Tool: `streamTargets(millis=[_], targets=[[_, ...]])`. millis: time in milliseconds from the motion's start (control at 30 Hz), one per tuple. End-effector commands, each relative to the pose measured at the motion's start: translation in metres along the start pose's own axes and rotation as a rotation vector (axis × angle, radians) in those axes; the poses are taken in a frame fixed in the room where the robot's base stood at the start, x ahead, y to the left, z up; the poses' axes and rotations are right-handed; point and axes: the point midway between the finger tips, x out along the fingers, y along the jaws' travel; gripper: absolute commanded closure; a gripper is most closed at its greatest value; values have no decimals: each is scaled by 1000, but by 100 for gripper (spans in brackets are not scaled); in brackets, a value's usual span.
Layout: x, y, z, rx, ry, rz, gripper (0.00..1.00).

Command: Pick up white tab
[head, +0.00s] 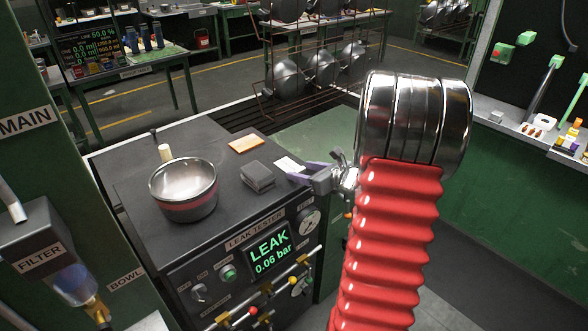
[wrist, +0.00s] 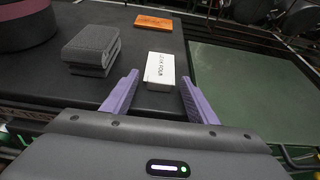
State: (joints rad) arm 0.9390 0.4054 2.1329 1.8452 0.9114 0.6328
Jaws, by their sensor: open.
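The white tab (head: 289,165) lies flat on the dark top of the leak tester, near its right edge. In the wrist view the white tab (wrist: 160,71) has dark lettering on it and lies just beyond and between my fingertips. My gripper (head: 306,170) reaches in from the right at the tester's edge. In the wrist view my gripper (wrist: 158,84) shows two purple fingers spread apart with nothing held. The near end of the tab is close to the fingertips; whether they touch it I cannot tell.
A folded grey cloth (wrist: 91,50) lies left of the tab, and an orange block (wrist: 153,22) lies behind it. A metal pot (head: 184,187) with a red band stands further left on the tester top (head: 120,165). The tester's right edge is close to the tab.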

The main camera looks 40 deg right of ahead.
Motion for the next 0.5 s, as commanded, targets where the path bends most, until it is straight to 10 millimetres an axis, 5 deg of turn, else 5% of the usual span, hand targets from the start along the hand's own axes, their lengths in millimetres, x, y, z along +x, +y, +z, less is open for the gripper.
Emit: streamTargets(millis=[300,500], targets=[[0,0,0,0,0,0,47],[-1,0,0,0,0,0,60]])
